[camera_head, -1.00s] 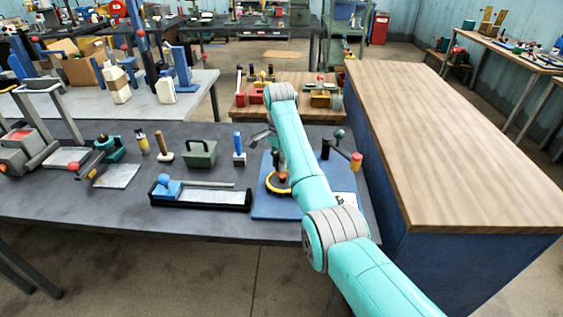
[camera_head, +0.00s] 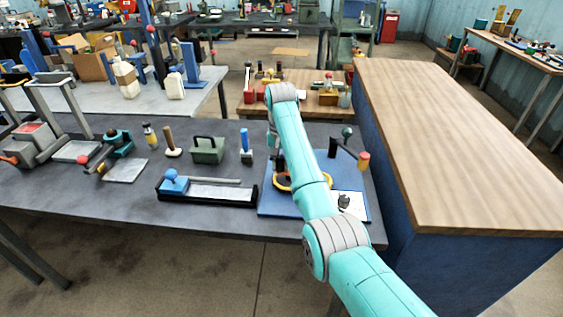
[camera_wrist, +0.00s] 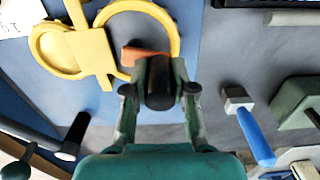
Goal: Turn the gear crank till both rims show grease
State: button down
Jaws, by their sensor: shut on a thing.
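A blue base board (camera_head: 284,203) on the dark bench carries the gear device. In the wrist view, two yellow rims show: a smaller one (camera_wrist: 37,50) at the left and a larger one (camera_wrist: 172,28) beside it. Both look plain yellow; I make out no grease on them. An orange crank arm (camera_wrist: 143,54) reaches from inside the larger rim to a dark upright handle (camera_wrist: 160,88). My gripper (camera_wrist: 160,92) is shut on that handle, with a finger on each side.
A black post (camera_head: 333,147) and a lever with a red-and-yellow knob (camera_head: 363,161) stand at the board's right. A blue-handled tool (camera_head: 246,145), a green box (camera_head: 208,150) and a black tray (camera_head: 205,202) lie to the left. A wooden-topped counter (camera_head: 455,140) is close on the right.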

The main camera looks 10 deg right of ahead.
jog(key=shift+s+a+n, duration=0.15)
jog(key=shift+n, duration=0.35)
jog(key=c, duration=1)
grip_release()
jog(key=shift+o, duration=0.2)
